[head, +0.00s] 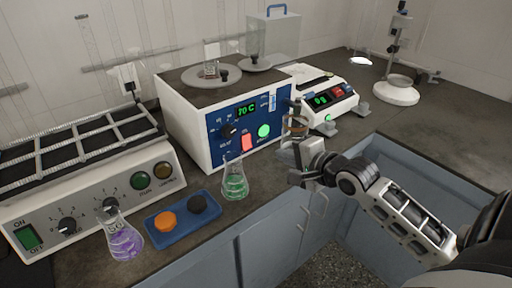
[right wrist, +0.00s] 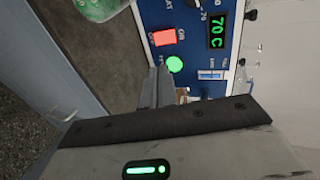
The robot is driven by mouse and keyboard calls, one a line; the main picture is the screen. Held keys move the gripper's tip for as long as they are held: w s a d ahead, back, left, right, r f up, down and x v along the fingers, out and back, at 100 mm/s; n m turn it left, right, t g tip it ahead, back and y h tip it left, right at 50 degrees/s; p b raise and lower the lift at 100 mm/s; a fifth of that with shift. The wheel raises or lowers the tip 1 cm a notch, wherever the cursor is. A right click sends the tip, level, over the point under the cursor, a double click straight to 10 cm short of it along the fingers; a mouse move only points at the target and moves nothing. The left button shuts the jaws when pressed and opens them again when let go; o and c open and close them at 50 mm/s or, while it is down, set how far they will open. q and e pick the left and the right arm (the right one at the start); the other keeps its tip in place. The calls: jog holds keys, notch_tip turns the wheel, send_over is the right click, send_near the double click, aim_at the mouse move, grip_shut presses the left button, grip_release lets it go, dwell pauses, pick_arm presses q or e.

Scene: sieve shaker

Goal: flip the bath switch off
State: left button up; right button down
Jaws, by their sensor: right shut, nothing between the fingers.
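The bath is a white box (head: 185,127) with a blue front panel and a lit green display (head: 246,108) reading 70 C. Its red rocker switch (head: 247,142) sits low on the panel, left of a glowing green round light (head: 264,130). In the right wrist view the red switch (right wrist: 164,38) and green light (right wrist: 175,64) lie just beyond my fingers. My right gripper (head: 297,178) is shut and empty, in front of the panel's right part and apart from the switch; it also shows in the right wrist view (right wrist: 157,85). My left gripper is out of view.
A flask of green liquid (head: 235,184) stands before the bath. A blue tray (head: 167,230) and a purple flask (head: 122,240) are further left, by the shaker (head: 105,203). A glass vessel (head: 294,128) stands behind my right gripper. A white device (head: 330,97) is right of the bath.

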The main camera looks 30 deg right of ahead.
aim_at(249, 145)
jog(key=x, duration=1.1)
jog(key=shift+w+b, duration=0.15)
jog(key=shift+b, duration=0.2)
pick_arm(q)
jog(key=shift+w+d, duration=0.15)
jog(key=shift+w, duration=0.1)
pick_arm(e)
jog(key=shift+w+f, duration=0.25)
jog(key=shift+w, duration=0.2)
